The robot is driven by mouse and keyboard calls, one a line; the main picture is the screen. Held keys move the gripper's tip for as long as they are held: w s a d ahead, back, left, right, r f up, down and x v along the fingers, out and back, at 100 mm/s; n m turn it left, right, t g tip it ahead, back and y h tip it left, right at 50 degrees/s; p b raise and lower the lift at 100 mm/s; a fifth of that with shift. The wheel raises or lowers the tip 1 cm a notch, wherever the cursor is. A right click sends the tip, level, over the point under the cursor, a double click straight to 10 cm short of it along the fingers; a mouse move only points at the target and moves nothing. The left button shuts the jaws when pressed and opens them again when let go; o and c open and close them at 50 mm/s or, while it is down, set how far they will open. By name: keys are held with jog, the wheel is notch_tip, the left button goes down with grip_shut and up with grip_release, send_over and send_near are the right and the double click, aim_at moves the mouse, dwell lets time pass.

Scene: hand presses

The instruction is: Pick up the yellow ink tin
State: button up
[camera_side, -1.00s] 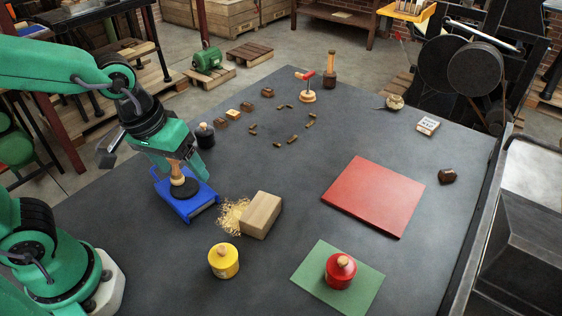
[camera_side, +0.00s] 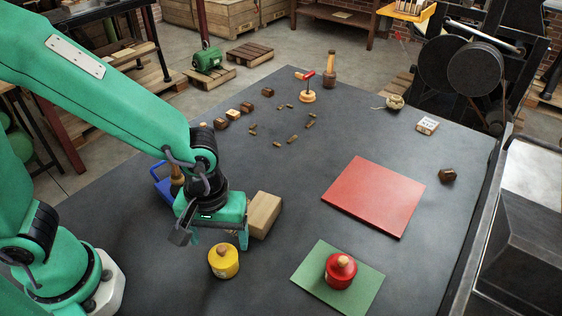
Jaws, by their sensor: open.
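The yellow ink tin (camera_side: 223,262) stands upright on the dark table at the lower middle, with a pale wooden knob on its lid. My gripper (camera_side: 232,246) is just above and behind the tin, pointing down, with one finger showing near the tin's right rear side. The gripper is open and holds nothing that I can see. Its other finger is hard to make out. Whether the finger touches the tin cannot be told.
A wooden block (camera_side: 265,213) stands close to the gripper's right. A red tin (camera_side: 340,270) stands on a green sheet (camera_side: 310,278) at right, below a red slab (camera_side: 375,197). The table between the tins is clear.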

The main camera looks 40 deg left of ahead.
aim_at(221, 248)
jog(key=shift+f, duration=1.25)
jog(key=shift+w+a+f, duration=0.1)
jog(key=shift+a+f, duration=0.05)
jog(key=shift+f, duration=2.45)
jog(key=c, duration=1.2)
jog(key=shift+r, duration=0.15)
